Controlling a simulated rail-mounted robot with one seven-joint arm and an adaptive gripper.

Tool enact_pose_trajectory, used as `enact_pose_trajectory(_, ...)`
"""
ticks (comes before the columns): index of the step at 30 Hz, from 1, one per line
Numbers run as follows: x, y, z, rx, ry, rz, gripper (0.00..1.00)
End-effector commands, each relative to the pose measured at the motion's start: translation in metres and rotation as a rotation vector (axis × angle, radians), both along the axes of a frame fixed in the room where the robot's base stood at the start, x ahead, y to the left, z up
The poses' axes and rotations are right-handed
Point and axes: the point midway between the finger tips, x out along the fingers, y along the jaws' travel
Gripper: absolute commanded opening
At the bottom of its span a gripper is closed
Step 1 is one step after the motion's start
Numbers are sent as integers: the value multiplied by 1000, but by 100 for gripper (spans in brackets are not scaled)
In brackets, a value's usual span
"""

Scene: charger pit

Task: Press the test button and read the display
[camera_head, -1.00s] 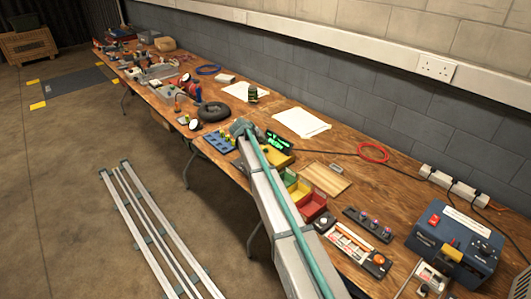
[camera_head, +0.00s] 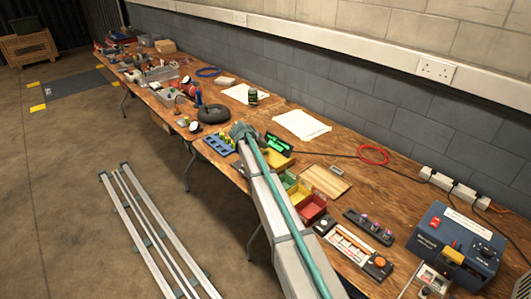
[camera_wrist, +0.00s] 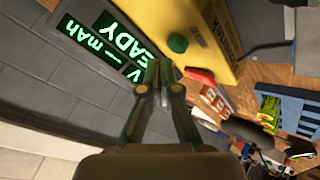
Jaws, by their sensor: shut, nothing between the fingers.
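The yellow tester (camera_head: 280,160) stands on the bench beside the end of my arm; it fills the top of the wrist view (camera_wrist: 225,25). A round green button (camera_wrist: 178,43) is on its face. The dark display (camera_wrist: 100,40), also in the head view (camera_head: 279,145), shows glowing green text; in the wrist view it is rotated and reads "V", dashes, "mAh" and "READY". My gripper (camera_wrist: 163,68) is shut and empty. Its fingertips appear just below and left of the button, overlapping the display's edge; I cannot tell whether they touch anything. In the head view my arm hides the fingers.
Red, yellow and green bins (camera_head: 311,207) stand beside my arm. A wooden tray (camera_head: 327,180), a red cable coil (camera_head: 373,154) and a blue power unit (camera_head: 455,243) lie to the right. A blue rack (camera_head: 219,145) and black ring (camera_head: 213,114) are to the left.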

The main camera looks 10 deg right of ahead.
Motion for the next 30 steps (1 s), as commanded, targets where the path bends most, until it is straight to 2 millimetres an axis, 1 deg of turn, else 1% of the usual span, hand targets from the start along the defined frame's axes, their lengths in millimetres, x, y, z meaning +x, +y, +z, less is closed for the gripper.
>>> enact_pose_trajectory(15, 0, 0, 0, 0, 0, 0, 0)
enact_pose_trajectory(24, 0, 0, -9, 0, 0, 0, 0)
enact_pose_trajectory(30, 0, 0, -8, 0, 0, 0, 0)
